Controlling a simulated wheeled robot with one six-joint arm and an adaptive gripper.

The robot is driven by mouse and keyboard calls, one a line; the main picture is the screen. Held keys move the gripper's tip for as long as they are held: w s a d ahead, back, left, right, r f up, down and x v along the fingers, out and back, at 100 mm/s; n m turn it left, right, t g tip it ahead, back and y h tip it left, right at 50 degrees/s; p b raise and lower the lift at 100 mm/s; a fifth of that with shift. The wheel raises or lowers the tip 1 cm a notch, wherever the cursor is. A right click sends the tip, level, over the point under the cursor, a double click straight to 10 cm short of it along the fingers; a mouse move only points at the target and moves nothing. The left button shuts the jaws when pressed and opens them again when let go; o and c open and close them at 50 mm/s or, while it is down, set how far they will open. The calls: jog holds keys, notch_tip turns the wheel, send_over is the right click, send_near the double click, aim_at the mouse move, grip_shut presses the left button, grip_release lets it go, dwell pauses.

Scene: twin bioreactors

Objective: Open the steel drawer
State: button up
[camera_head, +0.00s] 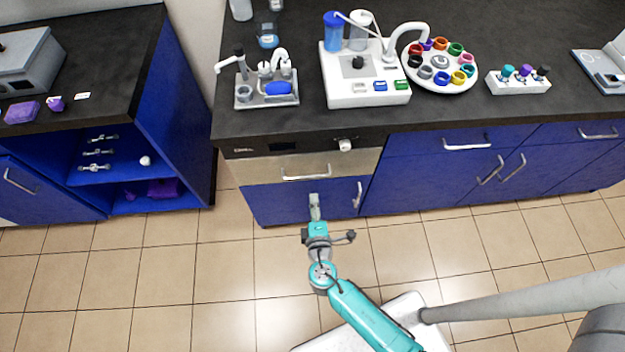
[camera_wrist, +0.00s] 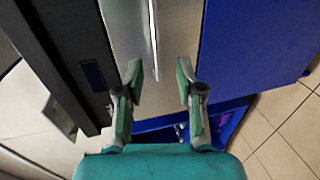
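The steel drawer (camera_head: 258,171) is a brushed-metal front under the black counter, left of centre in the head view. It looks shut. Its bar handle (camera_head: 306,177) is slim and bright. My gripper (camera_head: 314,200) is in front of the blue door below the drawer, close to the handle. In the wrist view, my gripper (camera_wrist: 158,78) is open, its two fingers apart with nothing held. The drawer front (camera_wrist: 126,32) and the handle (camera_wrist: 154,40) show ahead, the handle's lower end lying between the fingertips in the picture. I cannot tell how deep the fingers reach.
A blue cabinet door (camera_head: 290,202) with a vertical handle sits below the drawer. A white knob (camera_head: 345,145) protrudes from the dark panel above it. Lab devices stand on the counter (camera_head: 290,122). The tiled floor (camera_head: 215,275) is open to the left.

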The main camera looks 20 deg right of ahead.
aim_at(309, 176)
jog(key=x, duration=1.1)
jog(key=shift+w+a+r, duration=0.15)
jog(key=shift+w+r, duration=0.1)
jog(key=shift+r, duration=0.1)
grip_shut()
